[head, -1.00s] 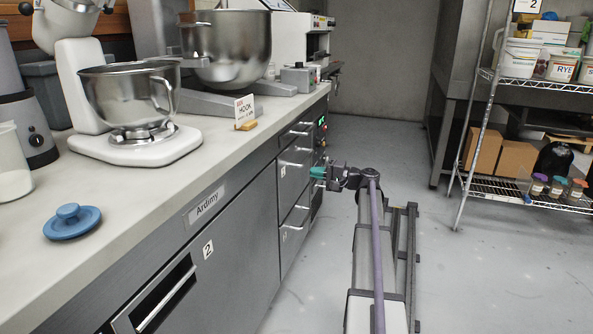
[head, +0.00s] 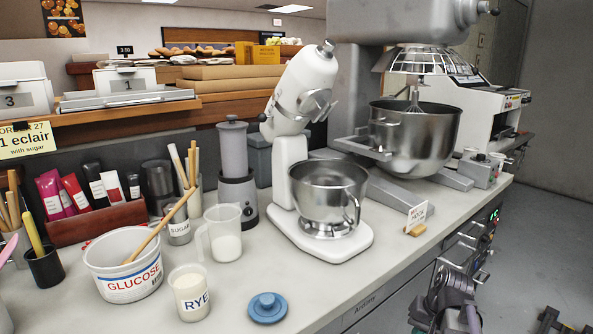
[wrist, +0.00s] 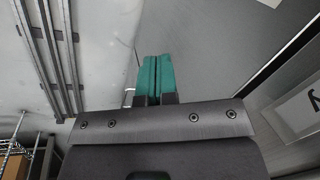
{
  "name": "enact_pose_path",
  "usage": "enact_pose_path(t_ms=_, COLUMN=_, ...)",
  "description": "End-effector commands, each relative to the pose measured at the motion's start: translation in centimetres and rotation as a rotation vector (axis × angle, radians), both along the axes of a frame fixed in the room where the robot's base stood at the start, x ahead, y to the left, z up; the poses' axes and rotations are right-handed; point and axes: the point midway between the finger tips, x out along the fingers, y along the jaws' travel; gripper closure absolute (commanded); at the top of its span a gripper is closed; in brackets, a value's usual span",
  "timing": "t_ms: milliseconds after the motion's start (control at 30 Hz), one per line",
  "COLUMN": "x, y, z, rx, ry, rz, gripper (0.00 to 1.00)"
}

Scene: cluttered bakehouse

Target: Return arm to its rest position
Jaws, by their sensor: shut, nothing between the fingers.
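My gripper shows in the wrist view with its two teal fingertips (wrist: 155,76) pressed together, shut and empty. Beyond the fingertips are pale floor on the left and a grey cabinet front on the right. They touch nothing that I can see. In the head view my folded dark arm is at the lower right, in front of the cabinet fronts and below the counter edge. The fingertips cannot be made out there.
Open floor (head: 545,225) lies at the right.

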Motion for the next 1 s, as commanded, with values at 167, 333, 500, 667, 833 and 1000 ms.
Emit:
enact_pose_path(t_ms=167, x=-5.9, y=8.7, z=13.2, rx=-0.227, ry=0.084, rz=0.230, gripper=1.00)
enact_pose_path(t_ms=333, x=-7.2, y=14.5, z=18.6, rx=-0.264, ry=0.074, rz=0.378, gripper=1.00)
enact_pose_path(t_ms=500, x=-6.9, y=16.3, z=19.1, rx=-0.264, ry=0.067, rz=0.420, gripper=1.00)
enact_pose_path(t_ms=667, x=-6.9, y=16.2, z=18.7, rx=-0.263, ry=0.067, rz=0.419, gripper=1.00)
enact_pose_path(t_ms=833, x=-6.9, y=16.2, z=18.7, rx=-0.263, ry=0.068, rz=0.418, gripper=1.00)
enact_pose_path(t_ms=1000, x=-6.9, y=16.2, z=18.7, rx=-0.262, ry=0.067, rz=0.417, gripper=1.00)
